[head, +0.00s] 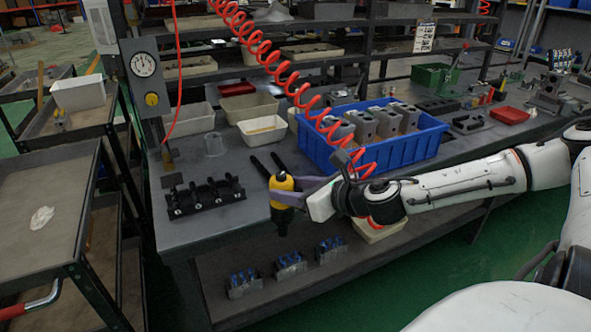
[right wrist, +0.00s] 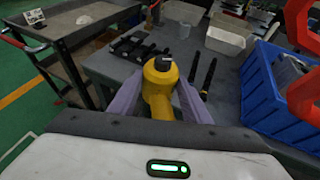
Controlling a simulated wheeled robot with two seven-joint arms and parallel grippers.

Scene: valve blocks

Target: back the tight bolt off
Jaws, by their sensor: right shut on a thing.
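My right gripper (head: 298,190) is shut on a yellow and black power tool (head: 283,184). The tool is roughly upright, its dark end pointing down by the front edge of the bench. In the right wrist view, the purple-grey fingers of my right gripper (right wrist: 158,98) close on both sides of the yellow tool body (right wrist: 160,82). A black fixture (head: 205,197) with several upright parts lies on the bench, left of the tool and apart from it. Grey valve blocks (head: 388,122) stand in a blue crate (head: 392,150). I cannot make out which bolt is tight. My left gripper is out of view.
Two black rods (head: 268,163) are just behind the tool. A red coiled hose (head: 272,65) hangs over the bench (head: 215,235). A gauge post (head: 145,80) stands at left. Several small blocks with blue parts (head: 290,264) sit on the lower shelf. A clear cup (head: 214,144) stands behind the fixture.

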